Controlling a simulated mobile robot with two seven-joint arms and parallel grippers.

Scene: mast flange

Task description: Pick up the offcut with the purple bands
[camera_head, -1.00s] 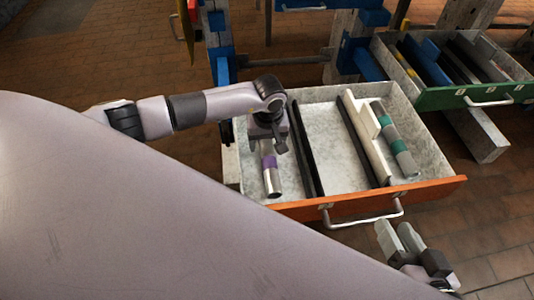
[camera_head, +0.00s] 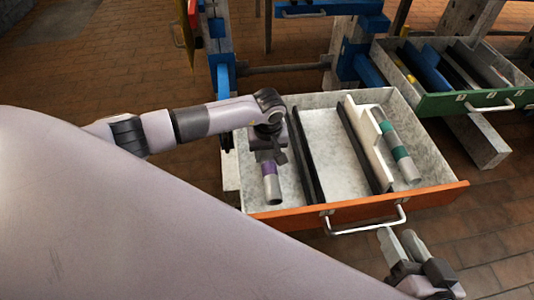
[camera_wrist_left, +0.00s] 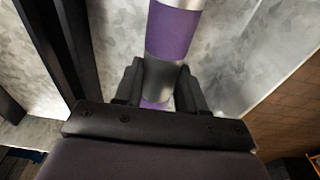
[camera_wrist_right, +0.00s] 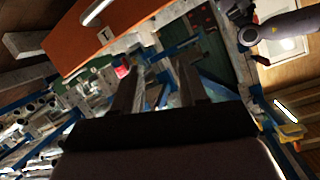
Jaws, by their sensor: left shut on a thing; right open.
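The offcut with the purple bands (camera_head: 271,184) is a grey metal tube in the left part of the orange-fronted drawer (camera_head: 362,209). My left gripper (camera_head: 268,155) is over its far part, which the gripper hides in the head view. In the left wrist view my left gripper (camera_wrist_left: 160,88) is shut on the purple-banded offcut (camera_wrist_left: 173,32), one finger on each side, between two purple bands. I cannot tell whether the tube touches the drawer floor. My right gripper (camera_head: 402,246) is open and empty in front of the drawer; its fingers (camera_wrist_right: 158,85) also show in the right wrist view.
A tube with green bands (camera_head: 399,152) lies at the right of the same drawer beside a white piece (camera_head: 369,142). Dark dividers (camera_head: 304,160) split the drawer. A green-fronted drawer (camera_head: 478,97) stands open behind on the right. A silver handle (camera_head: 366,222) sticks out in front.

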